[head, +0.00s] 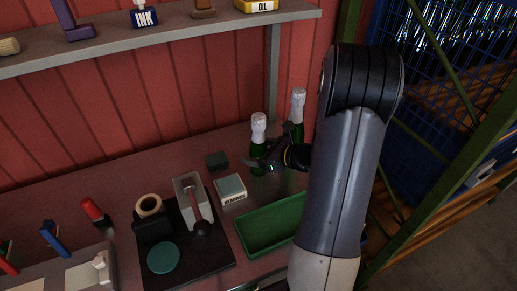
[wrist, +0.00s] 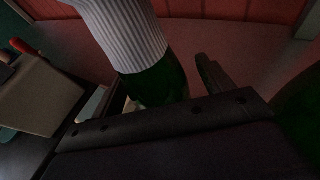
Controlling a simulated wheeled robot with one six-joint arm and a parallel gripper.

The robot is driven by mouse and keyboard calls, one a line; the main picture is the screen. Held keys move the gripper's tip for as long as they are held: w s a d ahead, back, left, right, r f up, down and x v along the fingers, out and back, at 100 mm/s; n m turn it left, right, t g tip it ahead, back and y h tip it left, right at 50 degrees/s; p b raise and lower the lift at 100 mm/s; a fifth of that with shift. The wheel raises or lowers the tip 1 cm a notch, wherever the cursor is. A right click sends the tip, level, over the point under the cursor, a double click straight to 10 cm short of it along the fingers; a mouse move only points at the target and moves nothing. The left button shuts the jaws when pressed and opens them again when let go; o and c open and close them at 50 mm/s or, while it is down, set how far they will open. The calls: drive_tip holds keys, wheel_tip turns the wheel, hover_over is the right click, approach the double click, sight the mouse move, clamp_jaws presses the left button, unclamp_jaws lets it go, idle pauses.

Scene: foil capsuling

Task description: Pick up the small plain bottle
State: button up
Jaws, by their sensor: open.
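Two green bottles with white foil tops stand at the back of the bench in the head view. The nearer, left one (head: 258,142) is upright, with its lower part partly hidden by my gripper (head: 268,148). The other bottle (head: 298,107) stands behind and to the right, partly hidden by my arm. In the wrist view, a bottle with a ribbed pale foil (wrist: 125,35) and dark green glass (wrist: 158,85) shows at the open jaws, left of one dark finger. I cannot tell whether the fingers touch it. No label is visible on either bottle.
A lever tool (head: 190,192) stands on a black mat. A shelf (head: 180,36) runs above. Another dark green shape (wrist: 302,115) is at the wrist view's right.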

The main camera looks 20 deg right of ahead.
drive_tip(key=shift+w+a+f, duration=0.2)
drive_tip(key=shift+w+a, duration=0.1)
drive_tip(key=shift+w, duration=0.1)
drive_tip(key=shift+c, duration=0.4)
drive_tip(key=c, duration=1.3)
